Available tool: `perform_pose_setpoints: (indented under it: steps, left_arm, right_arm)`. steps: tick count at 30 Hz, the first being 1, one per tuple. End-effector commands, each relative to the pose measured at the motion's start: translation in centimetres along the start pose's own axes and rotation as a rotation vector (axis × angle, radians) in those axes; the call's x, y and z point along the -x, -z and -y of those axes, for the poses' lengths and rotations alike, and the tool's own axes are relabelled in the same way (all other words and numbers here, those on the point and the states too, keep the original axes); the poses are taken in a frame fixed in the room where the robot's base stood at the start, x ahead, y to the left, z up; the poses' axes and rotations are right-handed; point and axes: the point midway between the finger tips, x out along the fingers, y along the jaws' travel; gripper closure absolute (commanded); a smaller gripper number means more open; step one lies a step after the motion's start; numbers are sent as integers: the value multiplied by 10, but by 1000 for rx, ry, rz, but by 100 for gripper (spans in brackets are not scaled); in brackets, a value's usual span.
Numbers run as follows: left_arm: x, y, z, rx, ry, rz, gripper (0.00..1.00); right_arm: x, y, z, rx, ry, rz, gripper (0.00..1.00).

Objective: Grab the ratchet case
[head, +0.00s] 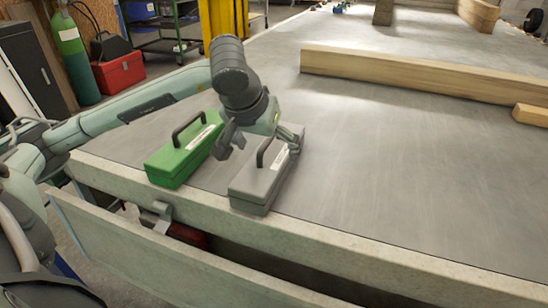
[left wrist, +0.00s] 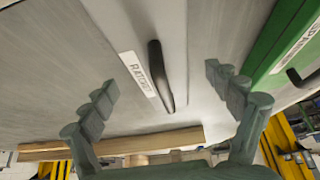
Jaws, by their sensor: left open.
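The ratchet case is a grey box (head: 255,190) with a black handle and a white label, lying near the front edge of the trailer bed. In the left wrist view the grey case (left wrist: 138,74) shows its label, partly readable as "RATCHET", and its handle between the fingers. My left gripper (head: 259,145) is open above the case, one finger on each side of the handle, with nothing held. Whether the fingers touch the case I cannot tell. My right gripper is not in view.
A green case (head: 184,150) with a black handle lies close to the left of the grey one. A long wooden beam (head: 420,77) and a short block (head: 531,114) lie farther back. The bed (head: 400,180) to the right is clear. A red toolbox (head: 119,73) stands on the floor.

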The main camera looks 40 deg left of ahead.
Motion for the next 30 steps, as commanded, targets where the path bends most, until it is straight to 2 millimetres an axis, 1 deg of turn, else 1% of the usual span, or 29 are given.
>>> perform_pose_setpoints:
  steps: [6,9,13,18,19,30]
  left_arm:
    - [-32,-3,-2,2,-2,5,11]
    - [-45,-2,-2,1,-2,2,11]
    - [-52,-1,-1,1,0,0,11]
    - [-51,-1,-1,0,0,-1,11]
    - [-51,-1,-1,0,0,-1,12]
    - [-51,-1,-1,0,-1,-1,58]
  right_arm:
    - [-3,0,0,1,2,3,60]
    - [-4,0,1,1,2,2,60]
    - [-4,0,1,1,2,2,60]
    - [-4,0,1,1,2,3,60]
    - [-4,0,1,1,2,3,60]
    - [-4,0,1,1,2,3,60]
